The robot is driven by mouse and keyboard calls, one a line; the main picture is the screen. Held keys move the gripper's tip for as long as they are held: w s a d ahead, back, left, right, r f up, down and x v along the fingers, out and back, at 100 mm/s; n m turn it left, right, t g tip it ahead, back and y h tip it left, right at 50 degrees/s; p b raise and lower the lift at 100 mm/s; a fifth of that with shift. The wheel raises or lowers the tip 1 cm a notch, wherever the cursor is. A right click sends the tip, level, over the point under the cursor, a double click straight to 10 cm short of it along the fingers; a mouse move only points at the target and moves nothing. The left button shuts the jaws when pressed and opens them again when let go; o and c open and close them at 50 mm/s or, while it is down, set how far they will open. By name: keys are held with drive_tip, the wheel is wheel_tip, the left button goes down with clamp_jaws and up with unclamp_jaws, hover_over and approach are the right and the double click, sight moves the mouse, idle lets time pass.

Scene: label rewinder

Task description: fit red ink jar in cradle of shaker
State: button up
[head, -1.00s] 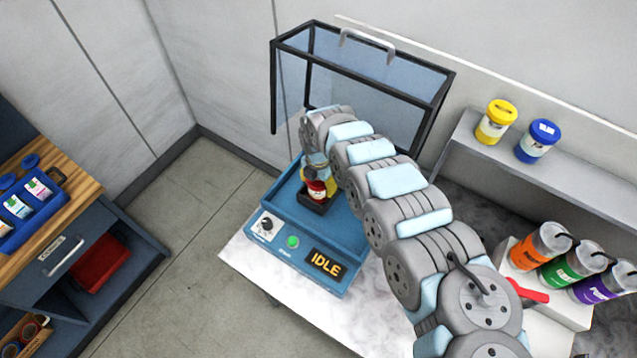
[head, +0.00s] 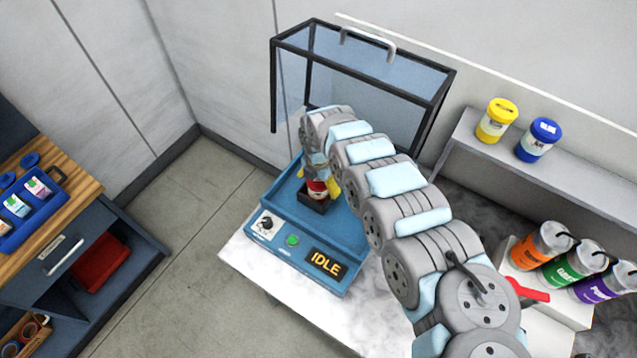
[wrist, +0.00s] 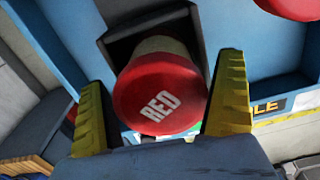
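The red ink jar (head: 317,188) stands in the dark cradle (head: 313,204) of the blue shaker (head: 340,228). In the wrist view its red lid (wrist: 160,95), marked RED, faces me, and the cradle (wrist: 125,45) surrounds the jar's far end. How deep the jar sits is hidden by the lid. My gripper (wrist: 163,75) is open, with its yellow fingers on either side of the lid. A gap shows at the left finger; the right finger is close to the lid. In the head view my arm partly covers the gripper.
The shaker's clear hood (head: 375,85) stands raised behind the cradle. Its panel reads IDLE (head: 325,262). Yellow (head: 496,122) and blue (head: 538,140) jars stand on the shelf at right.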

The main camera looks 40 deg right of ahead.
drive_tip(key=shift+r, duration=3.75)
